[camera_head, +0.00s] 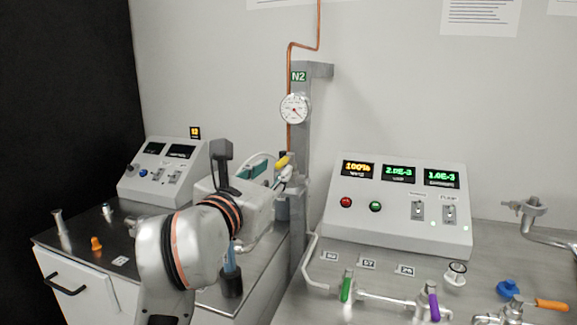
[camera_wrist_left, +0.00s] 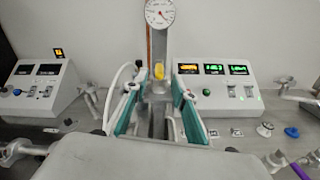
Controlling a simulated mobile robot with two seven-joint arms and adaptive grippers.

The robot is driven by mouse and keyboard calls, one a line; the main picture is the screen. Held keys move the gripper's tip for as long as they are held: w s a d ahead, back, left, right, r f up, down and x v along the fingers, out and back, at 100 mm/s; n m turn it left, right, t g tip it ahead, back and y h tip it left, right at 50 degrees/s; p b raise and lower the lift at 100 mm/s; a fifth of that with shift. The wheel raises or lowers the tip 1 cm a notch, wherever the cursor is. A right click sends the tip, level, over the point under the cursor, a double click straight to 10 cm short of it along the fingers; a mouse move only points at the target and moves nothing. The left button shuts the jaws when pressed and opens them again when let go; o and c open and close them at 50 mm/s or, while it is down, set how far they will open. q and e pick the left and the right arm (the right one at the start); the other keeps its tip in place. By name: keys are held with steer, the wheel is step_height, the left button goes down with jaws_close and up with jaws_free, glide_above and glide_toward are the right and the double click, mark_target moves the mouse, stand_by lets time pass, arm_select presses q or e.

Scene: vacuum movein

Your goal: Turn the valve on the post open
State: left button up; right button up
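The grey post (camera_head: 299,133) stands against the wall with an N2 label and a round gauge (camera_head: 295,109). The valve's yellow handle (camera_head: 281,162) is on the post below the gauge. In the left wrist view the yellow handle (camera_wrist_left: 159,70) stands upright, end-on, between and beyond my fingertips. My left gripper (camera_head: 276,172) reaches the post from the left. The wrist view shows its two teal-padded fingers (camera_wrist_left: 157,84) apart, one on each side of the handle. I cannot tell whether either finger touches it. The valve body is mostly hidden. My right gripper is not in view.
A control console (camera_head: 395,205) with lit displays stands right of the post, and a smaller console (camera_head: 163,172) stands left. Green (camera_head: 346,287), purple (camera_head: 433,304) and orange (camera_head: 552,304) handles are on the right bench. A copper pipe (camera_head: 304,46) runs up the wall.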

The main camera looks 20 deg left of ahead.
mark_target(283, 158)
arm_select(q)
steer(key=w+b, duration=0.1)
steer(key=w, duration=0.4)
steer(key=shift+w+f, duration=0.2)
steer(key=shift+w+r, duration=0.15)
steer(key=shift+w, duration=0.5)
jaws_close()
